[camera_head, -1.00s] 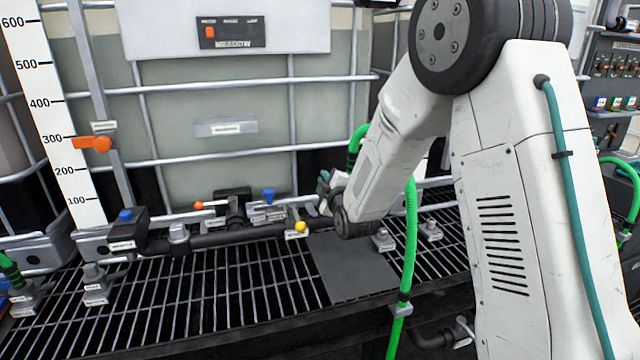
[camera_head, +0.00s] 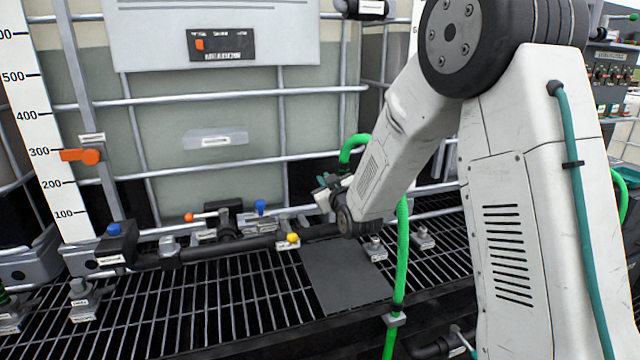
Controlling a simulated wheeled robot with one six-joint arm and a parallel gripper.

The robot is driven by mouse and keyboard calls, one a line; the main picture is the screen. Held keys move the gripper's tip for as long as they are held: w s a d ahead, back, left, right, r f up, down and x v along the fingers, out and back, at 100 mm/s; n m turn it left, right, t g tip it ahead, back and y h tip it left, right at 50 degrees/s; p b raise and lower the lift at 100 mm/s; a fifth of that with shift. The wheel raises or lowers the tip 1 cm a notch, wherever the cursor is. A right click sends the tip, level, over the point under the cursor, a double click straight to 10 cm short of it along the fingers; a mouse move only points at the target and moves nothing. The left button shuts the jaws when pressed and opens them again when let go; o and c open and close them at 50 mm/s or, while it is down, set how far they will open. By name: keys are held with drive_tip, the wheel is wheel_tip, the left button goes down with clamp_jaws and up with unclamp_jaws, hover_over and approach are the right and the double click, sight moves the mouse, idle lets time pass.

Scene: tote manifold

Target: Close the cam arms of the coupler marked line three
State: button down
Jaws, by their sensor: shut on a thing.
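My gripper (camera_head: 325,192) is partly in view left of my arm's wrist, low in front of the caged tank. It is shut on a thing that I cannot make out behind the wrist. A bright green hose (camera_head: 402,250) rises past the wrist; its upper bend (camera_head: 354,142) curves down behind the gripper. Whether the gripper touches the hose is hidden. I cannot see a coupler marked line three or its cam arms, and the small labels are unreadable.
A black pipe manifold (camera_head: 225,248) with an orange-tipped handle, a blue knob and a yellow knob (camera_head: 293,238) runs left of the gripper. A dark plate (camera_head: 345,275) lies on the grating (camera_head: 225,310). Small grey label stands (camera_head: 376,250) are near the wrist.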

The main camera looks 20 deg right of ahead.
drive_tip(key=shift+s+d+f+m, duration=0.1)
drive_tip(key=shift+d+f+m, duration=0.15)
drive_tip(key=shift+m, duration=0.15)
drive_tip(key=c, duration=1.5)
unclamp_jaws()
drive_tip(key=shift+r, duration=0.15)
drive_tip(key=s, duration=0.7)
drive_tip(key=shift+s, duration=0.35)
